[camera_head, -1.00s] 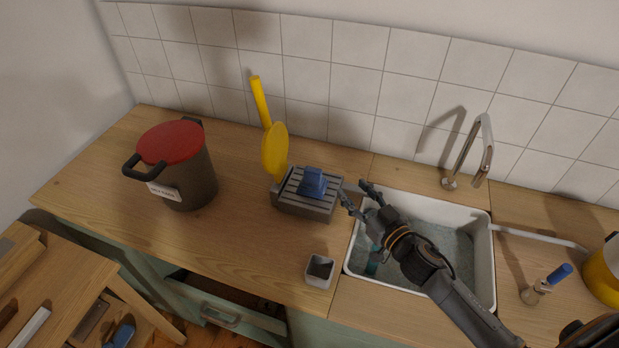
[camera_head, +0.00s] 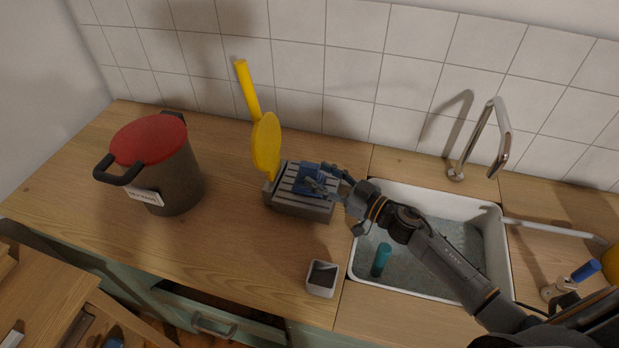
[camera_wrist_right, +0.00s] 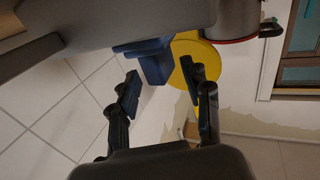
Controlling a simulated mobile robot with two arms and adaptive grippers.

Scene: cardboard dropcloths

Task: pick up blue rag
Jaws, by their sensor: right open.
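The blue rag (camera_head: 308,176) lies folded on top of a grey ridged rack (camera_head: 290,201) on the wooden counter, and part of it stands up. My right gripper (camera_head: 326,178) is at the right side of the rag, with its fingers spread. The right wrist view also shows the blue rag (camera_wrist_right: 152,60) just beyond the open fingers of the right gripper (camera_wrist_right: 165,85). Nothing is held between these fingers. My left gripper is not in view.
A yellow pan (camera_head: 266,146) stands upright behind the rack. A dark pot with a red lid (camera_head: 150,140) stands at left. A small grey-white cup (camera_head: 322,279) is in front. The sink (camera_head: 506,262) holds a teal object (camera_head: 381,259), with a faucet (camera_head: 497,150) behind.

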